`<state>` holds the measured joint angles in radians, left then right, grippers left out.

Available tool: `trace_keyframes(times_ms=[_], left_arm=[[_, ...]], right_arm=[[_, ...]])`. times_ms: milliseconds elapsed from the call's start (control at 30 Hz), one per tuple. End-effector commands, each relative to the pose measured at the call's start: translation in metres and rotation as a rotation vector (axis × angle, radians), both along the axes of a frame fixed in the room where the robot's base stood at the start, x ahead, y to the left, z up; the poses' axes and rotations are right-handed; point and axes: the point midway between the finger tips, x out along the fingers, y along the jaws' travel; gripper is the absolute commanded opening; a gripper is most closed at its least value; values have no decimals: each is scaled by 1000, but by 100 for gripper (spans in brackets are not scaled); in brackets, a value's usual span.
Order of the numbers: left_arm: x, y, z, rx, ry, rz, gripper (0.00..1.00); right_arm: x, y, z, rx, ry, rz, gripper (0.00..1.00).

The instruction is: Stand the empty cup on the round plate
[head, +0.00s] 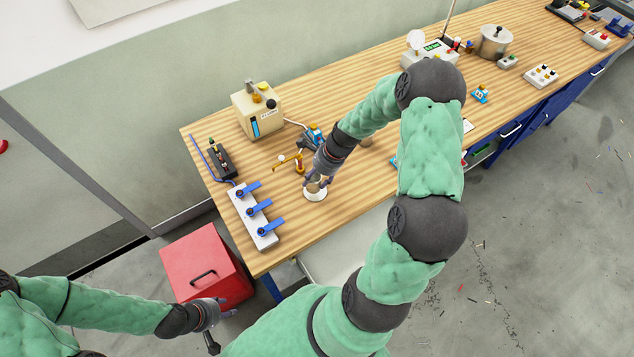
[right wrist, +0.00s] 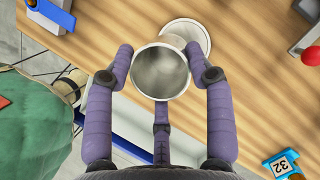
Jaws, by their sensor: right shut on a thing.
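My right gripper (head: 318,184) is shut on the grey metal cup (right wrist: 160,72), whose open mouth faces the right wrist camera and looks empty. The fingers (right wrist: 161,84) grip it from the sides. The round plate (right wrist: 193,32), pale and flat, lies on the wooden bench, partly hidden behind the cup in the right wrist view. In the head view the plate (head: 314,196) shows just below the gripper. I cannot tell whether the cup touches the plate. My left gripper (head: 210,318) is low beside the red toolbox, away from the bench; its opening is unclear.
A white manifold with blue levers (head: 253,215) stands left of the plate. Behind are a brass fitting (head: 297,161), a beige machine (head: 254,110) and a black block (head: 220,158). The red toolbox (head: 205,262) is on the floor. The bench's front edge is close to the plate.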

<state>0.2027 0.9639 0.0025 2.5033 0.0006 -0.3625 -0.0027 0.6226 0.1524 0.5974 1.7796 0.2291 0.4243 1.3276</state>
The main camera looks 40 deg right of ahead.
Motion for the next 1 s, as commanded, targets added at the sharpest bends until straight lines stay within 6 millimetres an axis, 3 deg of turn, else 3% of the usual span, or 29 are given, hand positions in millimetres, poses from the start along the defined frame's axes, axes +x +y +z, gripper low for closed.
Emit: trace_keyframes(times_ms=[267,500,900,933,1000], left_arm=[[0,0,-2,0,0,0,40],[0,0,-7,0,0,0,40],[0,0,-8,0,0,0,40],[0,0,-8,0,0,0,40],[0,0,-8,0,0,0,40]], right_arm=[[6,-10,-15,1,1,0,22],[7,-13,-46,1,2,0,22],[8,-13,-51,0,0,1,22],[8,-13,-50,0,0,1,62],[8,-13,-50,0,0,1,78]])
